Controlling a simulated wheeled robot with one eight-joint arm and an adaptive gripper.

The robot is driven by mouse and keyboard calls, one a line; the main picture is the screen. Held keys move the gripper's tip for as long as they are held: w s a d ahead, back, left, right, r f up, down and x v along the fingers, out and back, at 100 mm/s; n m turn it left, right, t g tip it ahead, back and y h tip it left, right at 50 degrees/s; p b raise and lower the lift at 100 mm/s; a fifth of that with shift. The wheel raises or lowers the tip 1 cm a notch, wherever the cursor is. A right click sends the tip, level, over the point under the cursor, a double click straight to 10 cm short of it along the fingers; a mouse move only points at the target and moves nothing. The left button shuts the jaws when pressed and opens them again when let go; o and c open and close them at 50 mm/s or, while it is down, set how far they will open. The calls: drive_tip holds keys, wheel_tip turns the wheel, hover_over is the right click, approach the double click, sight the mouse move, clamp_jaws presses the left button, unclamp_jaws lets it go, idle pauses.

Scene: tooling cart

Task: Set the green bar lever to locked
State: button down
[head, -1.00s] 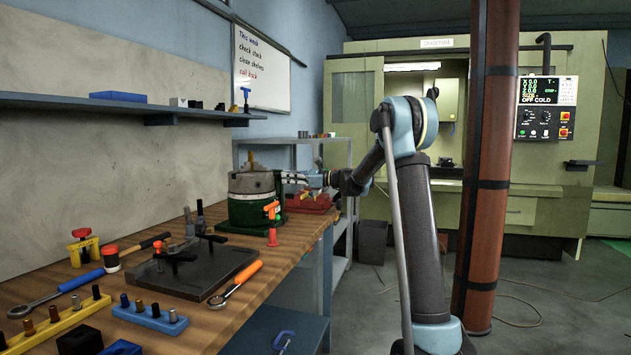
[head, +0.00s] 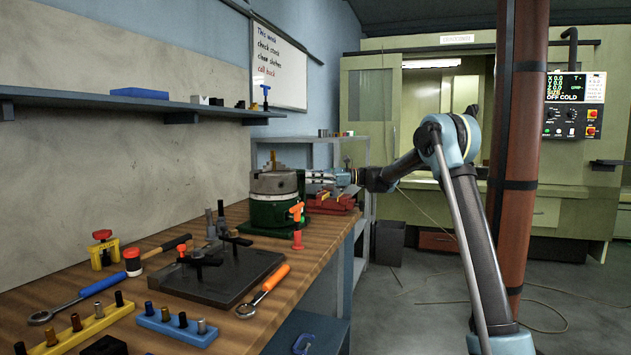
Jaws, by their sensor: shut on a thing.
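A round steel fixture on a dark green base (head: 268,214) stands at the far right part of the bench, with a brass-coloured piece on top. My gripper (head: 308,178) reaches in from the right and is shut at the right side of this fixture. It is small and far off, and what lies between the fingers is mostly hidden; by its place it is the green bar lever, whose bar and locked or unlocked position I cannot make out. An orange-topped handle (head: 296,212) stands upright just in front of the fixture, below my gripper.
A red vise-like tool (head: 331,203) sits under my gripper. A dark plate with clamps (head: 220,279), an orange-handled wrench (head: 264,291) and socket racks (head: 177,324) lie nearer on the bench. A brown pillar (head: 515,150) stands right of my arm.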

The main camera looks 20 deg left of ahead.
drive_tip(key=shift+w+d, duration=0.2)
drive_tip(key=shift+w, duration=0.1)
drive_tip(key=c, duration=1.7)
unclamp_jaws()
drive_tip(key=shift+f, duration=0.1)
drive_tip(key=shift+s, duration=0.15)
drive_tip(key=v, duration=1.2)
